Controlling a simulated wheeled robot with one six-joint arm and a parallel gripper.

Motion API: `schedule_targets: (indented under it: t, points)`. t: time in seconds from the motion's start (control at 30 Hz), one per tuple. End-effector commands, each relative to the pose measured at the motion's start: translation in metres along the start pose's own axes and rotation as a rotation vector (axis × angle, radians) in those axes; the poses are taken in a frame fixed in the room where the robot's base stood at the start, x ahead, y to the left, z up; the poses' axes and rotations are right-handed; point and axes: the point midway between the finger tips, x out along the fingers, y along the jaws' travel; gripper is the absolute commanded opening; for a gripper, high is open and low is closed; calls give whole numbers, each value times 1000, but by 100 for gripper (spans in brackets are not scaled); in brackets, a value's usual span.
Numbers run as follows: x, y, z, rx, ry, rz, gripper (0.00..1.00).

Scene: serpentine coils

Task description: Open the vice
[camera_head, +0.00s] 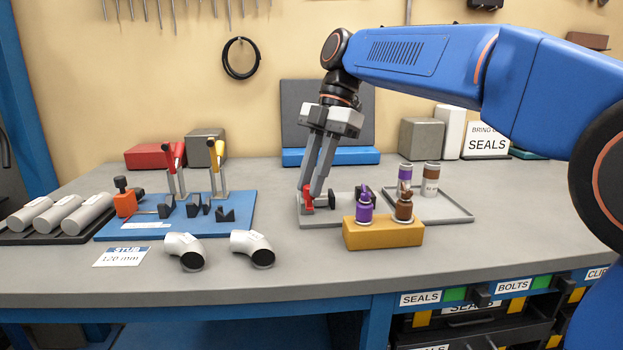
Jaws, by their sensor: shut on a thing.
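The vice (343,219) has a flat grey base on the bench, with a red handle (307,201) at its left end and a dark jaw beside it. Another dark jaw shows further right, partly hidden behind a purple bottle. My gripper (316,190) reaches down from above, tilted, with its two long grey fingers close together at the red handle. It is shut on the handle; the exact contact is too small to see. I cannot tell how wide the gap between the jaws is.
A yellow block (383,235) with purple (364,209) and brown (404,209) bottles stands in front. A grey tray (455,213) holds two canisters. A blue fixture board (235,222) with upright levers lies left. Two pipe elbows (252,247) lie near the front edge.

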Motion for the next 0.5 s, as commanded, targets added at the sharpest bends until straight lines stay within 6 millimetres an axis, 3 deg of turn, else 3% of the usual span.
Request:
schedule_targets:
  t: [0.03,0.07,0.13,0.5]
  points:
    - [-1,-1,1,2,-3,0,0]
    - [-1,-1,1,2,-3,0,24]
    - [0,0,1,2,-2,0,38]
    - [-5,0,1,2,-1,1,38]
